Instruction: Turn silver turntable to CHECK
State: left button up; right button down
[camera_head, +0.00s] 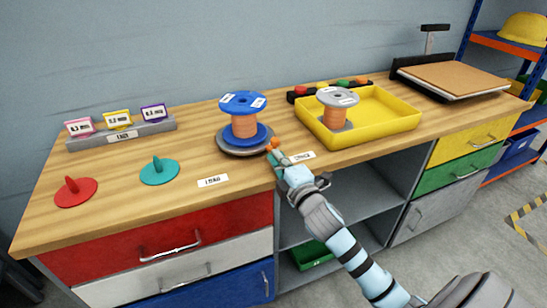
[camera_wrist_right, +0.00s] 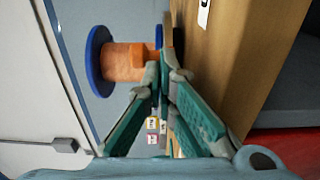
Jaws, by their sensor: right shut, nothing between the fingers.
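The silver turntable (camera_head: 230,150) lies on the bench with a blue-flanged spool (camera_head: 244,124) of copper-coloured winding standing upright on it. A small orange piece (camera_head: 272,146) shows at its right front edge. My right gripper (camera_head: 278,158) is shut and empty, its tips close beside that orange piece; I cannot tell if they touch. In the right wrist view the fingers (camera_wrist_right: 164,80) are together near the spool (camera_wrist_right: 118,62). The CHECK label (camera_head: 303,157) is on the bench just right of the gripper, and the LOAD label (camera_head: 213,181) is to the left. My left gripper is out of view.
A yellow tray (camera_head: 395,125) holding a grey spool (camera_head: 338,97) stands to the right. Red (camera_head: 75,191) and teal (camera_head: 160,171) discs with upright tabs lie at left. A grey card rack (camera_head: 125,134) stands behind them. The bench front left of the gripper is mostly clear.

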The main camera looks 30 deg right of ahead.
jog(key=shift+w+d+r+p, duration=0.15)
jog(key=shift+d+p, duration=0.15)
jog(key=shift+d, duration=0.25)
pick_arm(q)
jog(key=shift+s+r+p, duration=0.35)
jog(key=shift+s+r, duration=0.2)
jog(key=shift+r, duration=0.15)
pick_arm(e)
jog(key=shift+w+d, duration=0.25)
jog(key=shift+d, duration=0.65)
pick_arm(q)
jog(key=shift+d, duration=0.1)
pick_arm(e)
jog(key=shift+d, duration=0.1)
